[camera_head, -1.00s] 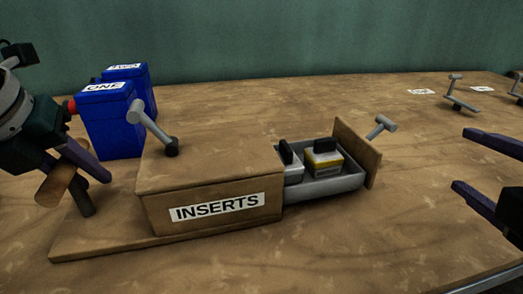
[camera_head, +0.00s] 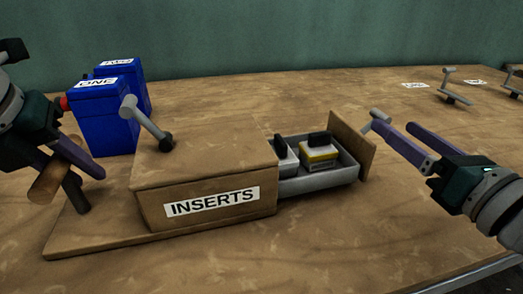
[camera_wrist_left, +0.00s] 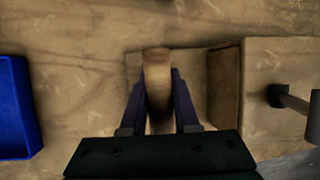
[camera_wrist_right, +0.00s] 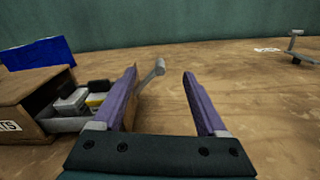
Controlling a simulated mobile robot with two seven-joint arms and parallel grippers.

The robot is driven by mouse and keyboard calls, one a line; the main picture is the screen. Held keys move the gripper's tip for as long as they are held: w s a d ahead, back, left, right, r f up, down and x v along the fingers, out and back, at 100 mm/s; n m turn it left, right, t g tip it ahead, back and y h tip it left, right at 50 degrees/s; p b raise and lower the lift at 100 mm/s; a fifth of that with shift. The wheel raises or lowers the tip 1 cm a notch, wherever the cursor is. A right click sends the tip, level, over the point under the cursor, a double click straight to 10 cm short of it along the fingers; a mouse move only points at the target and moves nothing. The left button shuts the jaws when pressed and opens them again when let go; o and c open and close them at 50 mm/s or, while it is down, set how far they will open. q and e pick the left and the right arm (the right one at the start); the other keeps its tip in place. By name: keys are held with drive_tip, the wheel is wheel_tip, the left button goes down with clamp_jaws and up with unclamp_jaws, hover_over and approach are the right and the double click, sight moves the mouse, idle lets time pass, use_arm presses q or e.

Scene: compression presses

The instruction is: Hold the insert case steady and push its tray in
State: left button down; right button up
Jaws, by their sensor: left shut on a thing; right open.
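The wooden insert case (camera_head: 205,165) with an INSERTS label sits on its base board in the head view. Its grey tray (camera_head: 325,183) sticks out to the right, with inserts (camera_head: 318,156) inside and a wooden front panel (camera_head: 352,145) bearing a grey handle (camera_head: 377,118). My left gripper (camera_head: 75,165) is shut on the case's wooden grip (camera_head: 47,182), left of the case; the grip also shows between the fingers in the left wrist view (camera_wrist_left: 157,82). My right gripper (camera_head: 408,143) is open and empty, just right of the panel, its fingers near the handle. Contact cannot be told.
Two blue boxes (camera_head: 105,118) stand behind the case at left. A grey lever (camera_head: 146,122) rises from the case top. Grey stands (camera_head: 452,86) and white labels (camera_head: 415,86) are at the back right. The table front right is clear.

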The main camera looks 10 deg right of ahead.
sight(389, 121)
drive_tip(key=shift+w+a, duration=0.2)
drive_tip(key=shift+w, duration=2.8)
clamp_jaws()
drive_tip(key=shift+d, duration=0.1)
